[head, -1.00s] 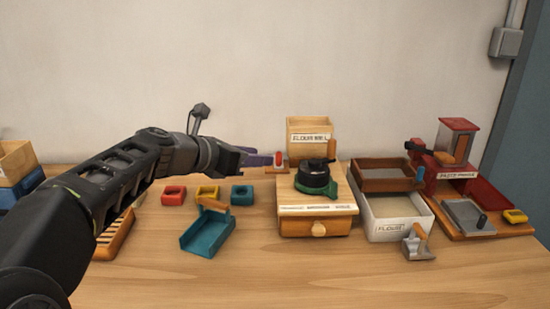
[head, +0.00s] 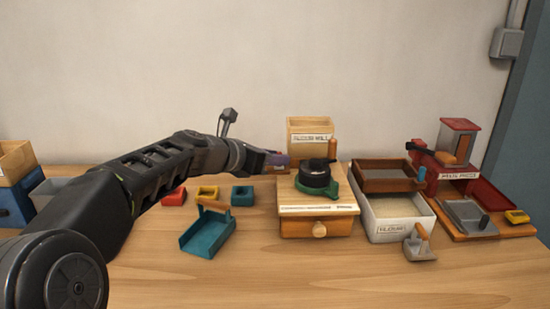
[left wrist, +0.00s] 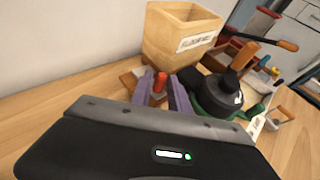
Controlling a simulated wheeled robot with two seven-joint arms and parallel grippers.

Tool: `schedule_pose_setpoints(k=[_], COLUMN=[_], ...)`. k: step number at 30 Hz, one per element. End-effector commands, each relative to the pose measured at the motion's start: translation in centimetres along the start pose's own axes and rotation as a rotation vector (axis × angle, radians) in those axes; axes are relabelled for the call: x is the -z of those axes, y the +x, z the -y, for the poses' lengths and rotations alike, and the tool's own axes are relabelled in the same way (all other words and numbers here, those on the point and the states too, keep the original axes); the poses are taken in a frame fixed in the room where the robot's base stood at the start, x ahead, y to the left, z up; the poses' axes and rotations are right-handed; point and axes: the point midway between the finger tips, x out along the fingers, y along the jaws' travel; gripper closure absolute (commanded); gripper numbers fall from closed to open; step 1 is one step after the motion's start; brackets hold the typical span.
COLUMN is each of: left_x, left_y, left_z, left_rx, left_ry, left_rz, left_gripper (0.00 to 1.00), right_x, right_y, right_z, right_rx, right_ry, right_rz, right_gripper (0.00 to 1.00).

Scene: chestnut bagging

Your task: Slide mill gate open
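The mill is a wooden body (head: 317,210) with a drawer, a black and green grinding head (head: 315,175) and a labelled wooden hopper (head: 308,128) behind. In the left wrist view, a small upright red handle (left wrist: 161,79) stands at the foot of the hopper, beside the grinding head; I take it for the gate handle. My left gripper (head: 278,160) is at the mill's left side. In the left wrist view, its purple fingers (left wrist: 159,94) are apart, one on each side of the red handle. I cannot tell whether they touch it. My right gripper is not in view.
The table front is clear.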

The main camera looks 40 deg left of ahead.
Motion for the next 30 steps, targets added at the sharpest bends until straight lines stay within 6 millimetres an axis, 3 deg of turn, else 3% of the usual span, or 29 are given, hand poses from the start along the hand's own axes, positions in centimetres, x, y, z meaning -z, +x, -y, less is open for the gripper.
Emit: schedule_pose_setpoints(k=[7,30], left_x=[0.02,0.03], left_y=[-0.01,-0.01], left_z=[0.0,0.0], left_rx=[0.0,0.0], left_ry=[0.0,0.0], left_rz=[0.0,-0.001], left_gripper=[0.99,1.0], right_x=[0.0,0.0], right_y=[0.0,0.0], right_z=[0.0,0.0], right_rx=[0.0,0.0], right_ry=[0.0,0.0], right_rz=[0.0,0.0], right_gripper=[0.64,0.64])
